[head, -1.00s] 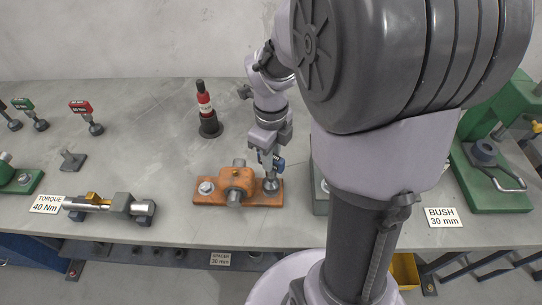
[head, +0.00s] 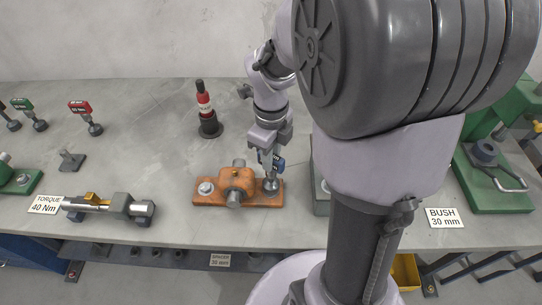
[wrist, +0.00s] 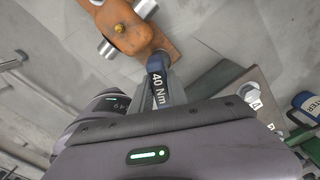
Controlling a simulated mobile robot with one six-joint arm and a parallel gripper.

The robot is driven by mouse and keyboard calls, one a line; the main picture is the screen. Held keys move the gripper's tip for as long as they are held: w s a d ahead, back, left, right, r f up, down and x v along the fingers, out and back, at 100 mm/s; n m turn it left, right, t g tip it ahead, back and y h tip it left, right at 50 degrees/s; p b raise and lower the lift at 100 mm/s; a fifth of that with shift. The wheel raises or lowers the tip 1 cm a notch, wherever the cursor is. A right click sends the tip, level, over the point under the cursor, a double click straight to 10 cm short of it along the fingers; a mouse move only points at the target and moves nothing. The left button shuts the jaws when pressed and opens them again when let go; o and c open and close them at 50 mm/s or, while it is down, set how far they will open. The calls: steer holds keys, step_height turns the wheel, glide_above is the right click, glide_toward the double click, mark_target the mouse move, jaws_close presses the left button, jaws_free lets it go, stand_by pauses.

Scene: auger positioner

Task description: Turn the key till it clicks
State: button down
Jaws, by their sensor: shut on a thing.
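The key is blue and marked "40 Nm" in the wrist view (wrist: 157,84); it also shows as a small blue piece in the head view (head: 280,163). My gripper (head: 269,166) is shut on it, above the right-hand bolt (head: 271,185) of an orange bearing block (head: 236,178). The key's lower end appears to be at that bolt; the fingers and key partly hide the contact. In the wrist view my gripper (wrist: 164,76) points at the right end of the block's base. The left bolt (head: 205,188) is uncovered.
A red-and-black bottle (head: 207,108) stands behind the block. A clamped torque tester (head: 108,206) labelled "TORQUE 40 Nm" is at the left. A green press (head: 490,175) is at the right.

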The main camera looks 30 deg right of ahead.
steer(key=shift+f+b, duration=0.8)
stand_by(0.4)
steer(key=c, duration=2)
jaws_free()
jaws_close()
steer(key=shift+m+b, duration=0.7)
steer(key=shift+m, duration=0.5)
